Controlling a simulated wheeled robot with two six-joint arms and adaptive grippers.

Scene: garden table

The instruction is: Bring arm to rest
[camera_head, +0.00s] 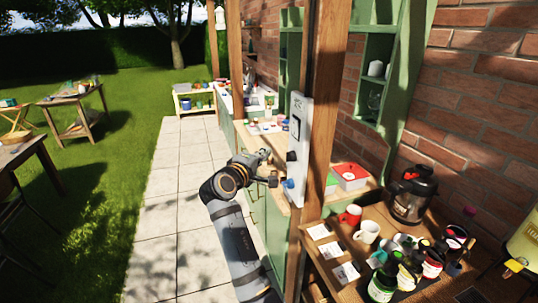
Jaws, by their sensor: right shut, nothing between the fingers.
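My right arm rises from the bottom centre, and my right gripper (274,181) is at its end, just left of the wooden post (325,110). The gripper is shut and empty. It is small here, and its fingertips are hard to make out. A white panel (297,125) is fixed to the post, with a dark part on its face and a blue piece (289,183) low on its left side. The gripper is close to the blue piece; I cannot tell whether they touch. My left gripper is not in view.
A wooden counter at the right holds a red cup (351,214), a white mug (367,232), a dark kettle (412,193) and several paint bottles. The paved path (170,195) at left is clear. Tables stand on the grass.

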